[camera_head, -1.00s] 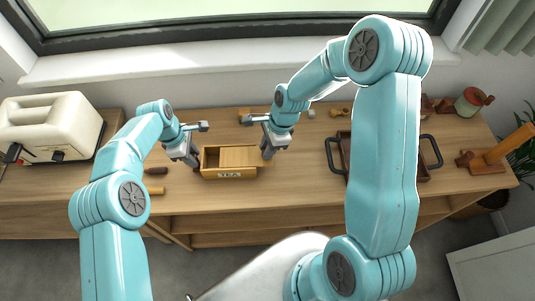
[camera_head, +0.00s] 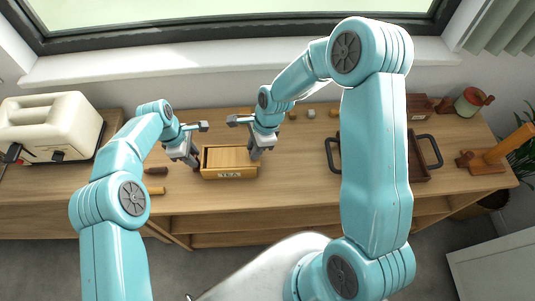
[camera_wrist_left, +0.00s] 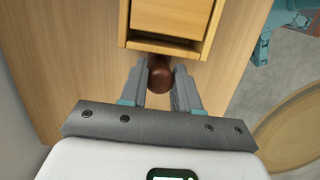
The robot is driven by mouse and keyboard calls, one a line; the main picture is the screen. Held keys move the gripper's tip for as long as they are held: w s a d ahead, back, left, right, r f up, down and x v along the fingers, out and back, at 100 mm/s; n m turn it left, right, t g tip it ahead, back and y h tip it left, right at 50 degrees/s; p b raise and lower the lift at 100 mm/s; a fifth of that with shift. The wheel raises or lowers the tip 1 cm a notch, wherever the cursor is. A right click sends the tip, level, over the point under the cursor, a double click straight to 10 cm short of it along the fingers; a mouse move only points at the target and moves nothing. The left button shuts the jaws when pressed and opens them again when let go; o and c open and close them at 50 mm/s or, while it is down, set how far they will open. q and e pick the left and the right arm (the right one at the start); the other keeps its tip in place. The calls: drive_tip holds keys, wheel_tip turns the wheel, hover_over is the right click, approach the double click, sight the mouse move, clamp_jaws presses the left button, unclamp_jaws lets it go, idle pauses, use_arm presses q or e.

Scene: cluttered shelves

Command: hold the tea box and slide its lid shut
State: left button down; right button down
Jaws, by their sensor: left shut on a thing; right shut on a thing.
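The wooden tea box (camera_head: 228,174), with a TEA label on its front, stands on the wooden counter. Its paler lid (camera_head: 231,156) covers most of the top, with a narrow dark gap at the left end. The box end also shows in the left wrist view (camera_wrist_left: 165,45). My left gripper (camera_head: 193,163) is at the box's left end, its fingers shut on a round brown knob (camera_wrist_left: 160,77) there. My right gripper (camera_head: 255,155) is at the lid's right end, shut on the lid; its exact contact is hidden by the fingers.
A cream toaster (camera_head: 50,125) stands at the far left. Small brown pieces (camera_head: 155,190) lie left of the box. A dark tray with handles (camera_head: 419,176), a red and green pot (camera_head: 472,101) and a wooden stand (camera_head: 490,160) are to the right. The counter between box and tray is clear.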

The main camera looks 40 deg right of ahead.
drive_tip(key=shift+w+a, duration=0.25)
drive_tip(key=shift+a, duration=0.15)
idle(0.4)
drive_tip(key=c, duration=0.9)
unclamp_jaws()
drive_tip(key=shift+o, duration=0.2)
drive_tip(key=v, duration=1.2)
